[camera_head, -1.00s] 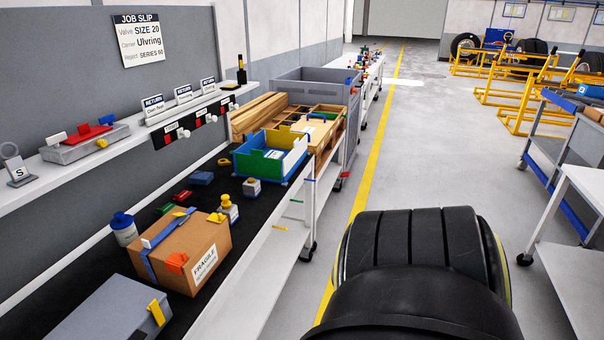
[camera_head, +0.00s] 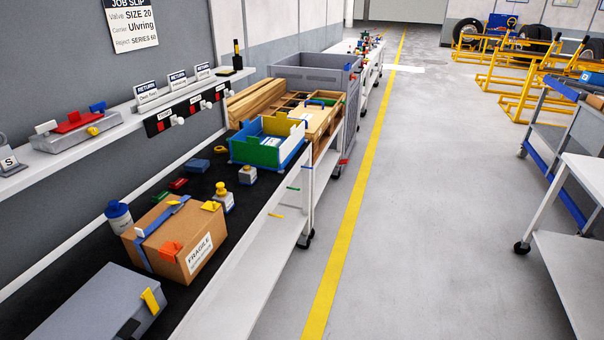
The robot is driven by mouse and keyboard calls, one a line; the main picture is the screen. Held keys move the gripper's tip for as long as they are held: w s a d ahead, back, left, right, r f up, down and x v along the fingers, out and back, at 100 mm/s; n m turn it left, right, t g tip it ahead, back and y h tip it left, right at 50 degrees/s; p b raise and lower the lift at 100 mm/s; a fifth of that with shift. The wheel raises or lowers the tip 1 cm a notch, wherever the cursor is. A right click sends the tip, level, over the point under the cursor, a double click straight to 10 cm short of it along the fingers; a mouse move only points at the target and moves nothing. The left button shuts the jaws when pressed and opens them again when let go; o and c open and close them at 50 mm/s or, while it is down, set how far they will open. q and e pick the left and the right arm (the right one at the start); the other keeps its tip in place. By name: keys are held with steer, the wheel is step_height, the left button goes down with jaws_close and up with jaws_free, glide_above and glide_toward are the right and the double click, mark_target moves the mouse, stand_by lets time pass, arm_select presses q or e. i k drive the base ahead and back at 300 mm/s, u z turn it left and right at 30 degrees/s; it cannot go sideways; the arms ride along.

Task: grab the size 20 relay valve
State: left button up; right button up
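The job slip (camera_head: 133,24) on the grey wall reads valve SIZE 20, carrier Ulvring, reject SERIES 60. On the black bench top are small valve-like parts: a grey one with a yellow cap (camera_head: 223,196), a grey block with a light top (camera_head: 247,174) and a blue block (camera_head: 197,166). Small red (camera_head: 178,184) and green (camera_head: 160,197) pieces lie nearby. No size marking is readable on any of them, so I cannot tell which is the size 20 relay valve. Neither of my grippers shows.
A FRAGILE cardboard box (camera_head: 170,245), a grey case (camera_head: 85,315) and a blue-capped bottle (camera_head: 118,216) crowd the near bench. A green, blue and yellow bin (camera_head: 262,150) stands farther along. A white cart (camera_head: 580,240) is at right. The floor between is clear.

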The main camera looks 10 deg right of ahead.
mark_target(247, 175)
steer(key=z, duration=0.55)
steer(key=k, duration=1.2)
steer(key=z, duration=0.75)
steer(key=i, duration=0.95)
steer(key=u, duration=0.3)
steer(key=i, duration=1.95)
steer(key=u, duration=1.85)
steer(key=i, duration=0.95)
steer(key=u, duration=0.8)
